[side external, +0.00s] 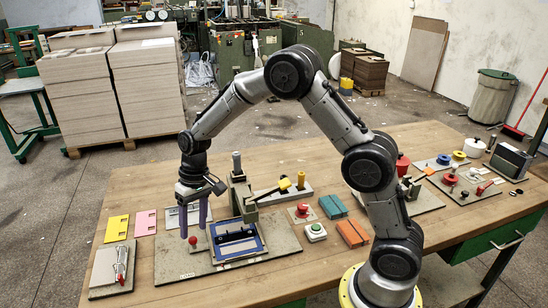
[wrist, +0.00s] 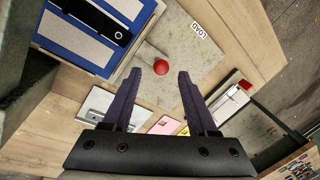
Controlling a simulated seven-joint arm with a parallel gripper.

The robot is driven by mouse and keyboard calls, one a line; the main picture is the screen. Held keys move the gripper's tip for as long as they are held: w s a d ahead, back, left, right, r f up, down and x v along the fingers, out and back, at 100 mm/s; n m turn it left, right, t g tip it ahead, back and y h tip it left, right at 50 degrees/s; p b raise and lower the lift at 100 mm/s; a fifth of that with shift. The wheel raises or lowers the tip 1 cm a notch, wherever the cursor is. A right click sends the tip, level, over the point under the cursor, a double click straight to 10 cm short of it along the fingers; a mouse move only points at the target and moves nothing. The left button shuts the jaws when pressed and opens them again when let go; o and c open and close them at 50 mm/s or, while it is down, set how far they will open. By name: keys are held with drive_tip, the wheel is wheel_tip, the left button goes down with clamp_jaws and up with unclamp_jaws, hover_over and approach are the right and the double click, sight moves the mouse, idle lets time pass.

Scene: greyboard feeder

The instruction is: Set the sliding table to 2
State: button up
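What looks like the sliding table is a blue-framed plate (side external: 262,241) with pale panels and a dark bar, on a grey baseboard (side external: 180,266). It also shows at the upper left of the wrist view (wrist: 52,29). A red ball knob (side external: 193,240) is just left of the blue frame; its link to the frame is not clear. My gripper (side external: 194,229) points down over the knob, its purple fingers apart. In the wrist view the knob (wrist: 161,67) appears between the open fingertips, with no visible grip. I cannot read any position number 2.
A grey post (side external: 240,190) stands close behind the blue plate. A board with a red-handled clamp (side external: 121,265) lies at left, near yellow (side external: 117,229) and pink (side external: 146,222) plates. A green button box (side external: 316,232) and a red button (side external: 302,209) are to the right.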

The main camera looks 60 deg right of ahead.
drive_tip(key=s+d+r+t, duration=0.1)
drive_tip(key=s+r, duration=0.1)
drive_tip(key=r, duration=0.7)
drive_tip(key=s+d+r+t, duration=0.1)
drive_tip(key=s+r, duration=0.1)
drive_tip(key=r, duration=0.8)
drive_tip(key=s+r+n+t+h, duration=0.1)
drive_tip(key=s+r, duration=0.4)
drive_tip(key=s, duration=1.2)
drive_tip(key=shift+s+d+t, duration=0.2)
drive_tip(key=shift+t, duration=0.7)
